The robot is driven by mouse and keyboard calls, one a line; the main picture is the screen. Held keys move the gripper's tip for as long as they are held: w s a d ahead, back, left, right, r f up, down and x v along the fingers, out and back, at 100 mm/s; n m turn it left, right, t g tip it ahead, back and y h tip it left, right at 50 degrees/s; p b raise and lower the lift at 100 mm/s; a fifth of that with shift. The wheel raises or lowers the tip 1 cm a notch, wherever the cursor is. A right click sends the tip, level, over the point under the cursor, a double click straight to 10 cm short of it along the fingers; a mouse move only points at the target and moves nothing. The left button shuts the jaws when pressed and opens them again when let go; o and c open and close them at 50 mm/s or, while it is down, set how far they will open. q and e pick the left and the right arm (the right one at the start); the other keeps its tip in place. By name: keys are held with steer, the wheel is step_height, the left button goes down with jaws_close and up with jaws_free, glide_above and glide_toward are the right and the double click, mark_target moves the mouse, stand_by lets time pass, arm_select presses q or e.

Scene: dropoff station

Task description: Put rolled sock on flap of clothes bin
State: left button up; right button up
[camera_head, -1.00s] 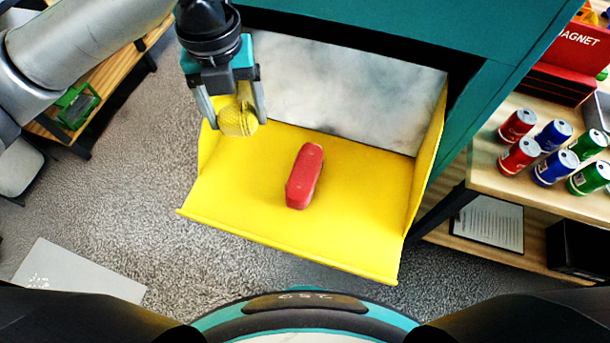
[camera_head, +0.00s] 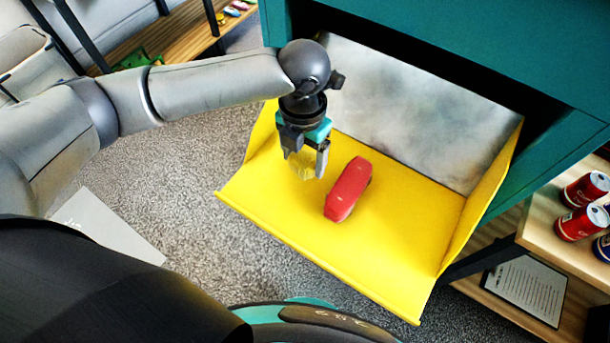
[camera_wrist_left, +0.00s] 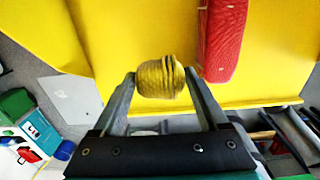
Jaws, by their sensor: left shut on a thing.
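The rolled sock is a small yellow ribbed roll (camera_head: 304,165), and it also shows in the left wrist view (camera_wrist_left: 160,77). My left gripper (camera_head: 304,166) is shut on it, with one finger on each side of the sock in the left wrist view (camera_wrist_left: 160,85). The gripper points down over the left part of the yellow flap (camera_head: 400,225) of the teal clothes bin (camera_head: 460,40). I cannot tell whether the sock touches the flap. My right gripper is not in view.
A red oblong object (camera_head: 348,188) lies on the flap just right of the sock. Raised yellow side walls edge the flap. A wooden shelf with red cans (camera_head: 581,222) stands at the right. The flap's front and right areas are clear.

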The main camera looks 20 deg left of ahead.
mark_target(304, 184)
arm_select(q)
steer(key=shift+f+b, duration=0.55)
steer(key=shift+f, duration=2.65)
steer(key=shift+f, duration=0.2)
steer(key=o, duration=1.2)
steer(key=shift+o, duration=0.2)
steer(key=shift+r, duration=0.1)
step_height(304, 184, up, 12)
steer(key=shift+r+p, duration=0.1)
steer(key=shift+p, duration=1.1)
